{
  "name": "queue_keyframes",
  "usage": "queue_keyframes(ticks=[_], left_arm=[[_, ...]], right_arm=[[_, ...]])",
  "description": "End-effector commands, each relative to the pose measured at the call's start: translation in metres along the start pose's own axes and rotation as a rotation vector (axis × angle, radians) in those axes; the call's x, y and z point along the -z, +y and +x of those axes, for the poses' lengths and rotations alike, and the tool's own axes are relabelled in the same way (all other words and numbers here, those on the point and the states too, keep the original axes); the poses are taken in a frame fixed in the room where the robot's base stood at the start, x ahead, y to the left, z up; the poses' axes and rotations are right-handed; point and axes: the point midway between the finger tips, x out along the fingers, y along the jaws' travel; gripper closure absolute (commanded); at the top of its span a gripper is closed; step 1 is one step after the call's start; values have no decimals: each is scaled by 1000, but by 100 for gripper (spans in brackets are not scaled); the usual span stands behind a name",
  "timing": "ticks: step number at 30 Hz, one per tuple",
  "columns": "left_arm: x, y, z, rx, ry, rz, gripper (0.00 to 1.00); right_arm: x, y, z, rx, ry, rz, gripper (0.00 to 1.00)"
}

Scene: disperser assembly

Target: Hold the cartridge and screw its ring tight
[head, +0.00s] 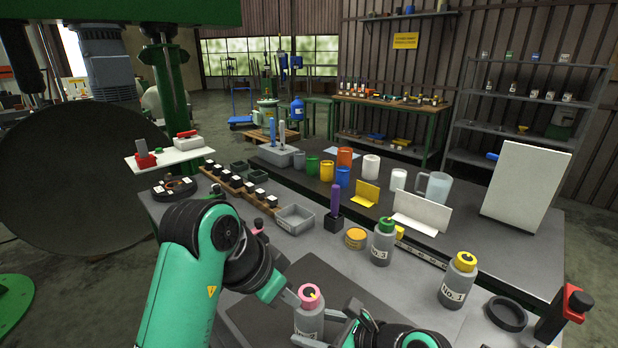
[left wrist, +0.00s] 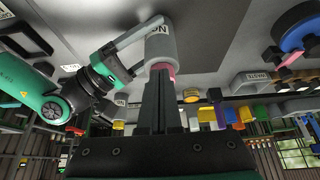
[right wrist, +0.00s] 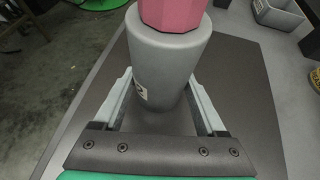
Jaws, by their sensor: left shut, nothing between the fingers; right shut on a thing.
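The cartridge (head: 308,322) is a grey bottle-shaped body with a pink ring (head: 310,294) on top, at the bottom middle of the head view. My right gripper (right wrist: 160,88) is shut around the grey body (right wrist: 163,60), one finger on each side, below the pink ring (right wrist: 172,12). My left gripper (head: 290,298) is shut and empty, its fingertips close beside the ring. In the left wrist view the closed fingers (left wrist: 160,80) overlap the pink ring (left wrist: 163,67); I cannot tell whether they touch it. The cartridge looks roughly upright.
A dark mat (head: 255,312) lies under the cartridge. A green-topped bottle (head: 382,245) and a yellow-topped bottle (head: 458,282) stand to the right. A purple-handled tool (head: 335,203), yellow tin (head: 356,238) and grey bin (head: 296,218) are behind. A black ring (head: 507,313) lies right.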

Motion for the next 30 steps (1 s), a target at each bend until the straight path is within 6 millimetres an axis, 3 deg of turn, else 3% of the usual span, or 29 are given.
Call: queue_keyframes(ticks=[7,30], left_arm=[[-8,0,14,1,1,0,100],[-3,0,16,-1,1,0,100]], right_arm=[[0,0,0,0,0,1,100],[0,0,0,0,0,1,100]])
